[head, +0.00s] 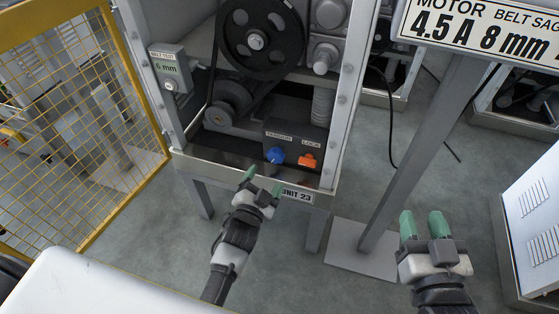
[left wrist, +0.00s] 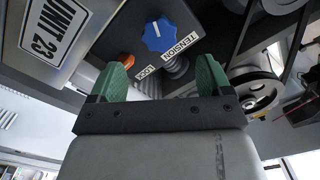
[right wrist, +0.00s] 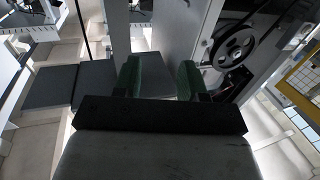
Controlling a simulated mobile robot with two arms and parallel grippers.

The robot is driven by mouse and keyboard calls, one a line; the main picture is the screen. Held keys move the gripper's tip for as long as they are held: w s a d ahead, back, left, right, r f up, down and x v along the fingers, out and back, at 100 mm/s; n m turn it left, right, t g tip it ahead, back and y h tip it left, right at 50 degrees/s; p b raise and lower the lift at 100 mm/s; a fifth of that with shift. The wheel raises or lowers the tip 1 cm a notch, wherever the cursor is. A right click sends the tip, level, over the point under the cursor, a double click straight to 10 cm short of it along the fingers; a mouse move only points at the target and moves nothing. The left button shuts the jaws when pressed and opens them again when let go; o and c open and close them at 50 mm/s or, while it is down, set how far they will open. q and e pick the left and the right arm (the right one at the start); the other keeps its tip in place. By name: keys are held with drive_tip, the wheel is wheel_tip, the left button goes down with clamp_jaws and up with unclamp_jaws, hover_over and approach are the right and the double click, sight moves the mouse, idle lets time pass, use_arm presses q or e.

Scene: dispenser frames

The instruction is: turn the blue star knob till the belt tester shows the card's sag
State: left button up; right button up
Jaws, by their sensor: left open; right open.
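The blue star knob (head: 275,155), labelled TENSION, sits on a dark block low in the machine; it also shows in the left wrist view (left wrist: 159,35). The belt tester (head: 167,69) on the machine's left post reads 6 mm. The card (head: 483,29) at the top right reads motor 4.5 A and belt sag 8 mm. My left gripper (head: 263,184) is open and empty, just below and in front of the knob, apart from it. In its wrist view the knob lies beyond the fingertips (left wrist: 160,80). My right gripper (head: 424,224) is open and empty at the lower right.
An orange LOCK lever (head: 306,160) is right beside the knob. A front lip with a UNIT 23 plate (head: 297,196) runs below. The card's grey post (head: 415,150) stands between my right gripper and the machine. A yellow mesh fence (head: 75,120) is at the left.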

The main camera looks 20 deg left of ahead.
sight(275, 159)
use_arm(q)
drive_tip(key=w+b, duration=0.2)
drive_tip(key=w, duration=0.5)
drive_tip(key=shift+w+d+f, duration=0.1)
drive_tip(key=shift+f, duration=0.05)
drive_tip(key=shift+w, duration=0.75)
use_arm(e)
wheel_tip(275, 159, up, 7)
drive_tip(key=s+t+y, duration=0.2)
drive_tip(key=t, duration=0.4)
drive_tip(key=shift+a+t+y, duration=0.3)
drive_tip(key=shift+a+t, duration=0.1)
use_arm(q)
drive_tip(key=shift+c, duration=0.3)
use_arm(e)
drive_tip(key=shift+r, duration=0.1)
